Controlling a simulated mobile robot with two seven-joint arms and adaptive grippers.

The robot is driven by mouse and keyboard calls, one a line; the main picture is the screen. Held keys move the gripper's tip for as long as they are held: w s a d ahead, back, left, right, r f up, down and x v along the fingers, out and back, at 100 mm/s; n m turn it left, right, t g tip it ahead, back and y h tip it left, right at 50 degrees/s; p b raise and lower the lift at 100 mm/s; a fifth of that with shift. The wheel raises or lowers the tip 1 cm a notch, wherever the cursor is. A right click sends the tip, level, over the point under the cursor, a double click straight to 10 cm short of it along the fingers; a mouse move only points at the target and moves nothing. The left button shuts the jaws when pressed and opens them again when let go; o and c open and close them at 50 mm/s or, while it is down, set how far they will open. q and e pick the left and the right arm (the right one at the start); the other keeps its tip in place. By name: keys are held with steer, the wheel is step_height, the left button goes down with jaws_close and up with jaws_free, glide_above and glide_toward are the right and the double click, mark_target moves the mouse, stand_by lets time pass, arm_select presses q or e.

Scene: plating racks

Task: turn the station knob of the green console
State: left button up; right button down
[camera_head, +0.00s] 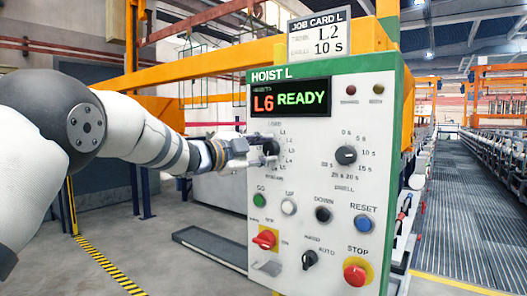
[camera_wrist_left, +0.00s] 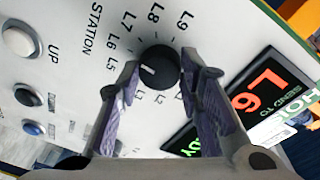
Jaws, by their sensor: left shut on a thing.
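The green-edged console (camera_head: 399,110) has a white face headed HOIST L. Its dark round station knob (camera_head: 271,147) sits at the left of the face, partly hidden by my left gripper (camera_head: 258,152). In the left wrist view the knob (camera_wrist_left: 158,66) lies between the tips of my left gripper (camera_wrist_left: 168,78), which is shut on it. The knob's white mark points left in that view, toward the L5 and L6 labels. The display (camera_head: 290,99) reads L6 READY. My right gripper is not in view.
A job card (camera_head: 319,37) above the console reads L2, 10 s. The dwell knob (camera_head: 346,155) is to the right. Several buttons and a red STOP button (camera_head: 355,275) are below. A grated walkway (camera_head: 470,190) runs along the right.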

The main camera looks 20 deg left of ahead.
arm_select(q)
steer(key=shift+r+m, duration=0.15)
steer(key=shift+m, duration=2.05)
steer(key=o, duration=1.2)
steer(key=shift+c, duration=0.2)
steer(key=v, duration=1.2)
steer(key=shift+s+d+r, duration=0.1)
steer(key=shift+r, duration=0.05)
